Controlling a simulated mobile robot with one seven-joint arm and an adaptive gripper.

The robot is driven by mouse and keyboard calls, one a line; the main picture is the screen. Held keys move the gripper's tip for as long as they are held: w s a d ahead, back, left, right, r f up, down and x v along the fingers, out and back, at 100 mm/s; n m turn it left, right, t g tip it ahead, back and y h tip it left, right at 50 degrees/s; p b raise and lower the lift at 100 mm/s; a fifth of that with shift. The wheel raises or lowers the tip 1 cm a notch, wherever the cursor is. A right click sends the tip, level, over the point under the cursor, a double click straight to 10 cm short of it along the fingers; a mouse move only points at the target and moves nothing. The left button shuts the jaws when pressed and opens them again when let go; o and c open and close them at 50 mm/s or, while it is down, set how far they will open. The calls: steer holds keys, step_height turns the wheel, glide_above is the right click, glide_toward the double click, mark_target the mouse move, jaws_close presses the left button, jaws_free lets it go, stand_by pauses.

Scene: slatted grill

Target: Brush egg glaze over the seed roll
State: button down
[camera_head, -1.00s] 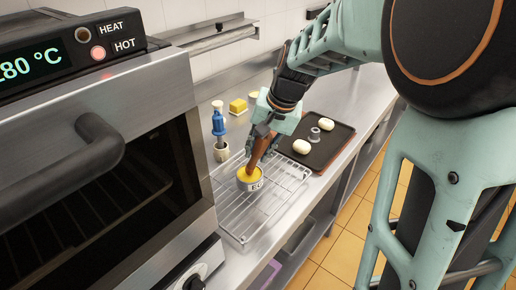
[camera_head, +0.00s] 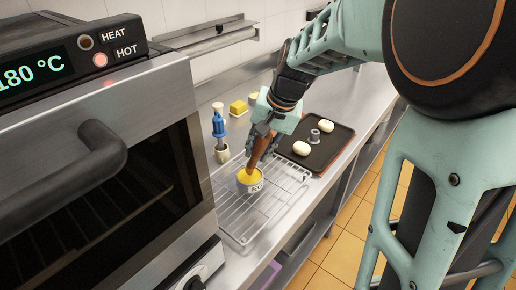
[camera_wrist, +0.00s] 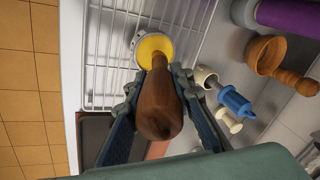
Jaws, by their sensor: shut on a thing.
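My gripper (camera_head: 264,138) is shut on the wooden handle of a brush (camera_head: 262,150), which points down. The handle (camera_wrist: 160,105) also lies between my fingers (camera_wrist: 158,82) in the wrist view. Two pale rolls (camera_head: 302,148) (camera_head: 325,126) lie on a dark tray behind and right of the gripper. I cannot tell which is the seed roll.
The wire rack (camera_head: 283,205) lies on the steel counter beside the oven (camera_head: 100,165). The dark tray (camera_head: 338,142) also holds a small grey metal piece (camera_head: 314,135).

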steer(key=shift+r+p, duration=2)
steer(key=shift+r, duration=1.05)
steer(key=shift+s+f, duration=0.1)
